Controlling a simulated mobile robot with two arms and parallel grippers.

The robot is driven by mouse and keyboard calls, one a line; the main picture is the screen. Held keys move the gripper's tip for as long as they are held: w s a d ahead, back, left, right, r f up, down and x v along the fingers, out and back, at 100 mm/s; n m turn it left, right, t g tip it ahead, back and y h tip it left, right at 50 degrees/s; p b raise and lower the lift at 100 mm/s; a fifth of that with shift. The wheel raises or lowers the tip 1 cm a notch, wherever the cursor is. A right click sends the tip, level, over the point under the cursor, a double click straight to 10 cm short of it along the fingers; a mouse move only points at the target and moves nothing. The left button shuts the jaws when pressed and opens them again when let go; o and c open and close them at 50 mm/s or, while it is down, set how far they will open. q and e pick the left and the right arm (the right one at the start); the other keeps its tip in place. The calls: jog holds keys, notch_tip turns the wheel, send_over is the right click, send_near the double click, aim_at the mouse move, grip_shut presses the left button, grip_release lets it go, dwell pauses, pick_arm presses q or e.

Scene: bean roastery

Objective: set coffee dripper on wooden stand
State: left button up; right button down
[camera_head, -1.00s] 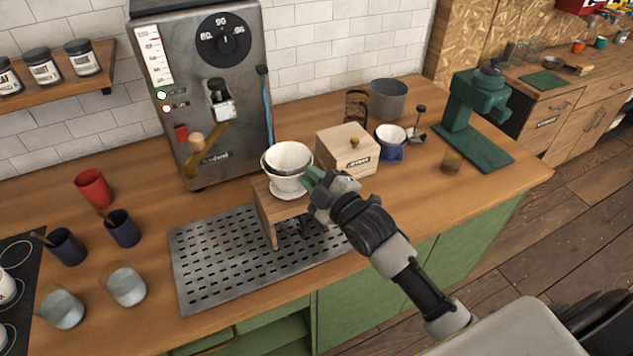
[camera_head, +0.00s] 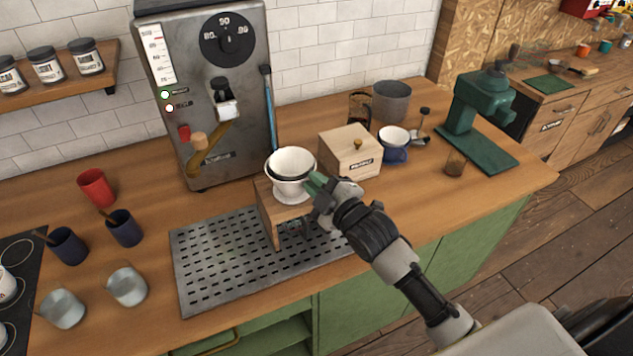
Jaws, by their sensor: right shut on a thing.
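The white coffee dripper (camera_head: 291,190) is upright at the top of the small wooden stand (camera_head: 268,213). Its base looks in contact with the stand's top, though I cannot tell whether its weight rests there. A dark rim shows inside the dripper's white bowl. The stand is at the back of the perforated metal tray (camera_head: 215,267). My right gripper (camera_head: 317,186), with green fingertips, comes in from the right and is shut on the dripper's right side. My left gripper is out of view.
A wooden box (camera_head: 350,154) stands close behind the gripper. A coffee machine (camera_head: 205,100) rises behind left. Glasses (camera_head: 127,285) and cups stand at left.

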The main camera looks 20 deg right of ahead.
jog(key=c, duration=1.1)
grip_release()
jog(key=shift+s, duration=0.1)
